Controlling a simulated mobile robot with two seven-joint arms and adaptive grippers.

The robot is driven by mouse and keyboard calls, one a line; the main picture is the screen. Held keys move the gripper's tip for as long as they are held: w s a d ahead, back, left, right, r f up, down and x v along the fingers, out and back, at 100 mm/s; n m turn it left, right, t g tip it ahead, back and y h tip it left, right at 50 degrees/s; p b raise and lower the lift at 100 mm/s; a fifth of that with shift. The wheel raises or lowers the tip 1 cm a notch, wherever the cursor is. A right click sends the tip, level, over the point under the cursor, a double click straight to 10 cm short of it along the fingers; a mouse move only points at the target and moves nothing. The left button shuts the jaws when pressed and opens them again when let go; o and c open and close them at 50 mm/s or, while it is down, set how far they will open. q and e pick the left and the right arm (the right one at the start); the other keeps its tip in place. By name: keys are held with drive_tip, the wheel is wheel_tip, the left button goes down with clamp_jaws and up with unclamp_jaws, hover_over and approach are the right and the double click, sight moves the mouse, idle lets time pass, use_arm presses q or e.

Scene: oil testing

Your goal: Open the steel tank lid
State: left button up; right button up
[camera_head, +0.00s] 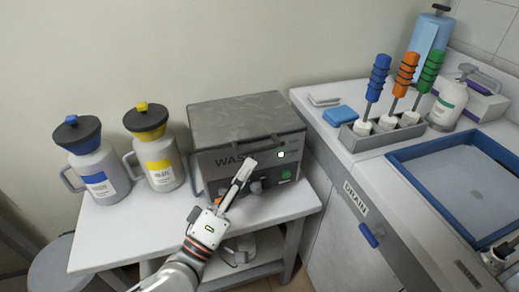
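The steel tank (210,165) is a dark grey box marked with the letters "WAS" on its front, standing on the white table. Its grey lid (240,118) lies flat on top and looks closed, with a thin bar along the front edge. My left gripper (244,172) is in front of the tank's front panel, its fingertips just below the lid's front edge and covering part of the lettering. I cannot tell if it touches the tank. Its fingers overlap in this view. My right gripper (497,256) shows only partly at the lower right edge, by the sink.
Blue-labelled (97,177) and yellow-labelled (158,160) jugs stand left of the tank. To the right, a counter holds a blue-rimmed sink (418,188), a rack (358,141) with blue, orange and green-handled brushes, and a pump bottle (449,103). The wall is close behind.

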sight(260, 147)
use_arm(q)
drive_tip(key=x, duration=0.6)
drive_tip(key=shift+w+d+r, duration=0.1)
drive_tip(key=shift+w+d, duration=0.05)
clamp_jaws()
